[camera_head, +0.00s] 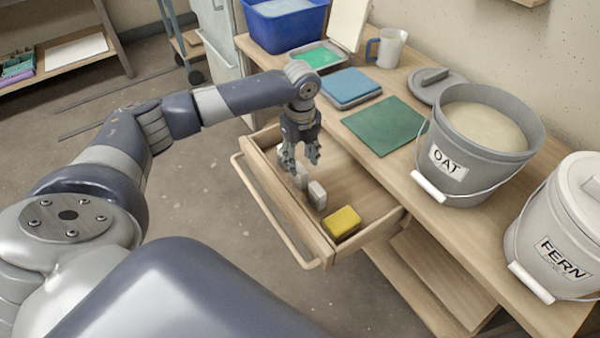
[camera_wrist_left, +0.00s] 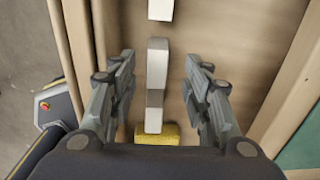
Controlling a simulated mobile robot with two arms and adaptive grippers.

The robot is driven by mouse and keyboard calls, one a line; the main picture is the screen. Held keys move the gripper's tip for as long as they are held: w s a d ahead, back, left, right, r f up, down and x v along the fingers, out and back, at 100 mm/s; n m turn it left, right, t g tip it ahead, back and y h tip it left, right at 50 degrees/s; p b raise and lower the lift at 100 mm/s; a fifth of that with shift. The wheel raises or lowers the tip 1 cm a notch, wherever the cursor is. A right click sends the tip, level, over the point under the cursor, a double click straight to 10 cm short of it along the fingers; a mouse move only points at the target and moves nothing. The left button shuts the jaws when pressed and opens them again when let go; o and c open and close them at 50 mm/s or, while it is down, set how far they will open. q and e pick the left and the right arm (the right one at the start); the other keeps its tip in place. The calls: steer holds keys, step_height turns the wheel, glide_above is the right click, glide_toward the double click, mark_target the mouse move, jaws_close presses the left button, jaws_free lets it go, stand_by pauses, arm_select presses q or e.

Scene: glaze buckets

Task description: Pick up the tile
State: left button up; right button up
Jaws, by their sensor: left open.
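Pale grey tile-like pieces stand in a row in the open drawer (camera_head: 365,187). The nearest one (camera_head: 317,195) is upright beside a yellow sponge (camera_head: 342,223); another (camera_head: 301,177) is partly hidden by my left gripper (camera_head: 302,160). In the left wrist view, a pale piece (camera_wrist_left: 157,62) lies between the fingers of my left gripper (camera_wrist_left: 163,78), with a gap on both sides. Another pale piece (camera_wrist_left: 160,9) shows at the top edge, and the sponge (camera_wrist_left: 157,134) at the bottom. My left gripper is open, pointing down into the drawer. My right gripper is not in view.
On the worktop are a green square mat (camera_head: 384,126), blue folded cloths (camera_head: 351,87), a blue tub (camera_head: 286,24), a jug (camera_head: 388,48), an OAT bucket (camera_head: 463,178) and a lidded FERN bucket (camera_head: 560,228). The drawer front and handle (camera_head: 262,208) border the gripper's side.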

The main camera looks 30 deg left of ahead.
mark_target(300, 168)
arm_select(q)
steer(key=f, duration=0.3)
steer(key=f+b, duration=0.1)
steer(key=shift+s+f, duration=0.15)
steer(key=shift+s, duration=0.1)
steer(key=shift+f, duration=0.55)
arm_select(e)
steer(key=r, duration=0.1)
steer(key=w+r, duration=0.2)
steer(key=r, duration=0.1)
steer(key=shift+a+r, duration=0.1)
arm_select(q)
jaws_close()
